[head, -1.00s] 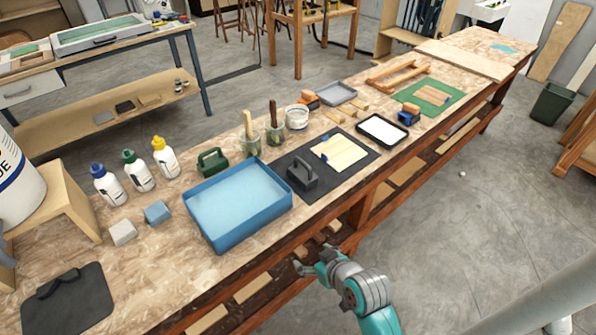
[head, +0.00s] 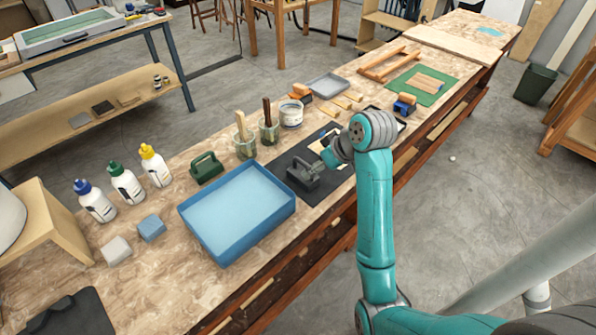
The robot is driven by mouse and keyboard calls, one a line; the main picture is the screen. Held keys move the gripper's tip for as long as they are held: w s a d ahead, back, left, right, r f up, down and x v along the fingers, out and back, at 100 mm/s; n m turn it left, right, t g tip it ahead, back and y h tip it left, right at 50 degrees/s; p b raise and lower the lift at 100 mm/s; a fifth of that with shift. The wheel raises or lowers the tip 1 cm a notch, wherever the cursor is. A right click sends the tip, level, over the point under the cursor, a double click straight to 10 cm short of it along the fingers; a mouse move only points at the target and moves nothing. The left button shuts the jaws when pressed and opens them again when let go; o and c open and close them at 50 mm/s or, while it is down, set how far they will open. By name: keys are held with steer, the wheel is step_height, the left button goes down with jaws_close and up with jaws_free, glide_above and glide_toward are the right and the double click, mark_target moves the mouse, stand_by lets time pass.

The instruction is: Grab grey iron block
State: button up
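The grey iron block (head: 302,175), dark with a handle on top, sits on the black mat (head: 314,196) to the right of the blue tray. My gripper (head: 320,160) is at the block's upper right side, close to its handle. My gripper is small here and partly covered by my wrist, so I cannot tell whether its fingers touch the handle or how far apart they are. My teal arm covers part of the mat and the pale wood sheet (head: 321,143).
The blue tray (head: 238,215) stands just left of the mat. A green block with a handle (head: 206,168), jars with brushes (head: 245,148) and a white tub (head: 291,114) stand behind. Several glue bottles (head: 127,184) stand at left. A green mat (head: 423,84) lies further right.

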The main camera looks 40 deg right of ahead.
steer(key=x, duration=1)
steer(key=shift+w+f, duration=0.1)
steer(key=shift+w, duration=0.25)
jaws_close()
